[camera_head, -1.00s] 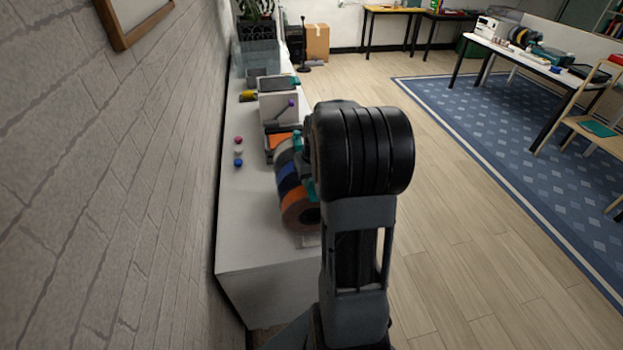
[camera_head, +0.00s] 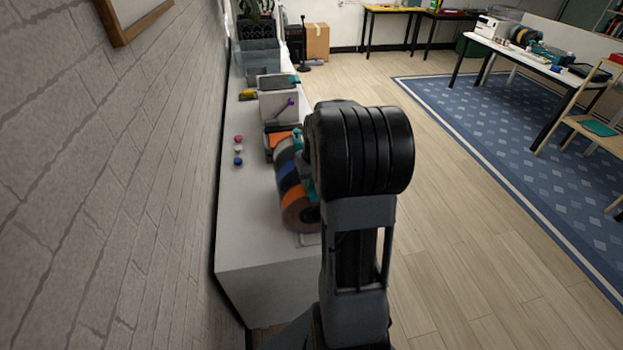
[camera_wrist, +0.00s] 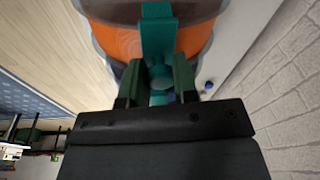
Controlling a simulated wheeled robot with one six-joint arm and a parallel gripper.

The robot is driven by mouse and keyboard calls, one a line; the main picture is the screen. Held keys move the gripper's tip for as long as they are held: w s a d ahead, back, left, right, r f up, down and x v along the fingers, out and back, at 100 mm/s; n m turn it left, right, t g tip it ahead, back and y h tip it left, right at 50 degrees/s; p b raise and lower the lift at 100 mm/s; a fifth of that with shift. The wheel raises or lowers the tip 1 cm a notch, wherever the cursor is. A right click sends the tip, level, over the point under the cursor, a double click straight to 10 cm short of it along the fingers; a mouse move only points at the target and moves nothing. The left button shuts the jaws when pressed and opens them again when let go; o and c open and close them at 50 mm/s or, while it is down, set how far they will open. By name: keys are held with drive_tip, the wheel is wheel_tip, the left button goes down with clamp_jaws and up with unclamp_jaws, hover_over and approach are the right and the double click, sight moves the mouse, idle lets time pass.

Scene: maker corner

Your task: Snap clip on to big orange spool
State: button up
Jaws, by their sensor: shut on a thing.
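A big orange spool (camera_wrist: 118,40) with a clear or grey rim fills the top of the wrist view. In the head view the orange spool (camera_head: 291,198) is at the near end of a row of spools on the white bench. A teal clip (camera_wrist: 157,42) lies across the orange spool's edge in the wrist view. My gripper (camera_wrist: 158,72) is shut on the clip's near end. The clip appears to be against the spool, but I cannot tell whether it is snapped on. In the head view my arm hides most of the gripper and clip.
The white bench (camera_head: 245,240) runs along the brick wall on the left. Pink, white and blue small balls (camera_head: 238,161) lie left of the spools. A white box-like holder (camera_head: 279,105) stands behind. The bench's front end is clear.

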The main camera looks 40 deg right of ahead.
drive_tip(key=o, duration=1)
drive_tip(key=shift+o, duration=0.5)
drive_tip(key=o, duration=0.4)
drive_tip(key=shift+r, duration=0.1)
drive_tip(key=shift+r+p, duration=2.55)
drive_tip(key=shift+r, duration=0.9)
drive_tip(key=shift+c, duration=0.4)
clamp_jaws()
